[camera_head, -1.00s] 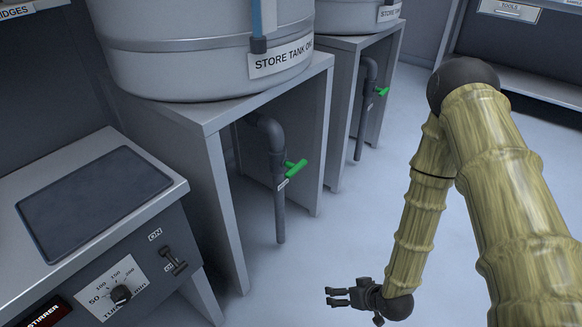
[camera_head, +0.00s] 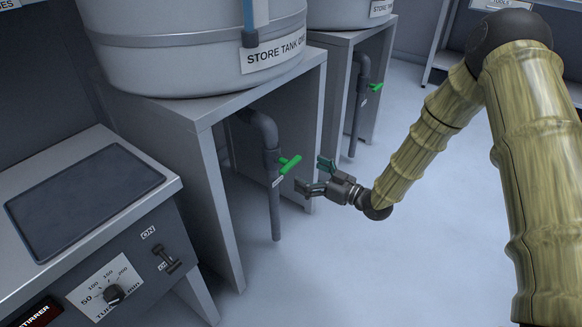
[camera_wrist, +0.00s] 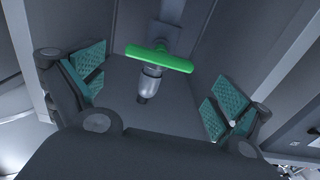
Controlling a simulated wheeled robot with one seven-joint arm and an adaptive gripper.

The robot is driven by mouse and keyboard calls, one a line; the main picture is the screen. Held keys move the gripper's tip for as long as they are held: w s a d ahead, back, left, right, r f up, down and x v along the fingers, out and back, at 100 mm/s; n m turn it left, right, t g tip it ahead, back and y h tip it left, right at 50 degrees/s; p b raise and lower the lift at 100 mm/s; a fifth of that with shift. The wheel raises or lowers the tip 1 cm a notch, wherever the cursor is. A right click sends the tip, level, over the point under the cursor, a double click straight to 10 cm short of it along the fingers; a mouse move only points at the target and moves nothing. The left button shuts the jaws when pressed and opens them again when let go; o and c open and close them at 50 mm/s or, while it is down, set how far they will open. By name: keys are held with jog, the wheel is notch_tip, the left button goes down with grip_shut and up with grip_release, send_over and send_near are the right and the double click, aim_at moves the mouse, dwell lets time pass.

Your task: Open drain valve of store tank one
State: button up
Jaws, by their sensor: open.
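Store tank one (camera_head: 200,50) is a grey round tank on a metal stand, with a label reading STORE TANK ONE. Below it a dark drain pipe (camera_head: 275,215) bends downward. The drain valve's green handle (camera_head: 290,164) sticks out from the pipe to the right. In the wrist view the green handle (camera_wrist: 160,58) lies crosswise, ahead of my gripper and between its fingers. My gripper (camera_head: 313,176) is open and empty, just right of the handle. In the wrist view its teal finger pads (camera_wrist: 155,98) stand wide apart, and the handle appears clear of both.
The stand's side panels (camera_head: 225,210) flank the pipe. A second tank (camera_head: 345,12) with its own green valve handle (camera_head: 376,87) stands behind to the right. A stirrer console (camera_head: 85,190) with a dial and switch is at lower left. The floor right of the pipe is clear.

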aim_at(294, 166)
jog(key=shift+b+x, duration=0.9)
jog(key=shift+x, duration=2.55)
jog(key=c, duration=0.8)
